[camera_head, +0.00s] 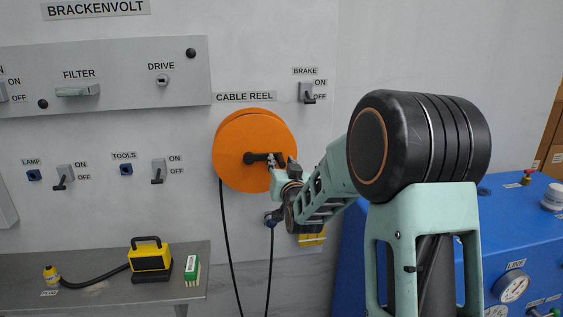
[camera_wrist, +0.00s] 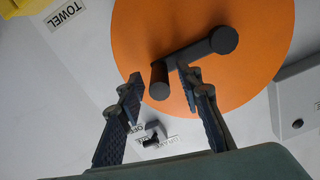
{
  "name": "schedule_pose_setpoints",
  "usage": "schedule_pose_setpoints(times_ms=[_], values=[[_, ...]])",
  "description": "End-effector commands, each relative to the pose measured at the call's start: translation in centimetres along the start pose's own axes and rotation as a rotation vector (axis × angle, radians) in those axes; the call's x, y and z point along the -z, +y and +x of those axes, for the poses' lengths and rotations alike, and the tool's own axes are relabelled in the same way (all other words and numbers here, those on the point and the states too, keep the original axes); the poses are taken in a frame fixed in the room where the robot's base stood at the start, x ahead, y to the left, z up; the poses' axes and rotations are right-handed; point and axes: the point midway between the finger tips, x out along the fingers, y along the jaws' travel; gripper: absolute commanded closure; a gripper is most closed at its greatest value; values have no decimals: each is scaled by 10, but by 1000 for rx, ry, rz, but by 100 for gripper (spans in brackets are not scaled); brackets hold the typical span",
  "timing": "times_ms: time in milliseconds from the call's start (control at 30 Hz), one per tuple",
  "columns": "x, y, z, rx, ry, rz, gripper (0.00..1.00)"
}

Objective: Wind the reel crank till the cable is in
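The orange cable reel (camera_head: 233,135) is on the wall, with a black crank (camera_head: 259,157) across its face. In the wrist view, the crank arm (camera_wrist: 195,50) slants over the orange disc (camera_wrist: 265,35), and its handle (camera_wrist: 159,80) sticks out toward me. My gripper (camera_wrist: 160,80) is open, with its fingertips on either side of the handle and a visible gap on each side. In the head view my gripper (camera_head: 275,163) is at the crank and partly hides it. The black cable (camera_head: 226,240) hangs from the reel's left; its lower end is out of view.
The brake switch (camera_head: 307,93) is right of the reel, lever down toward OFF. A yellow towel (camera_head: 312,240) is below my wrist. A shelf (camera_head: 105,295) with a yellow lamp (camera_head: 152,258) is at lower left. A blue machine (camera_head: 350,245) stands right.

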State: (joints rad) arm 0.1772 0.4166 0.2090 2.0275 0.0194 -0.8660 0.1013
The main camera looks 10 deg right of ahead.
Motion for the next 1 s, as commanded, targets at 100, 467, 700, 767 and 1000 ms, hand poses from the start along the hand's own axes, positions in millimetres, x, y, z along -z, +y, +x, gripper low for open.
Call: schedule_pose_setpoints(times_ms=[100, 467, 700, 767, 1000], values=[[0, 0, 2, 0, 1, 0, 67], [0, 0, 2, 0, 1, -1, 85], [0, 0, 2, 0, 1, -1, 100], [0, 0, 2, 0, 1, -1, 100], [0, 0, 3, 0, 1, 2, 100]])
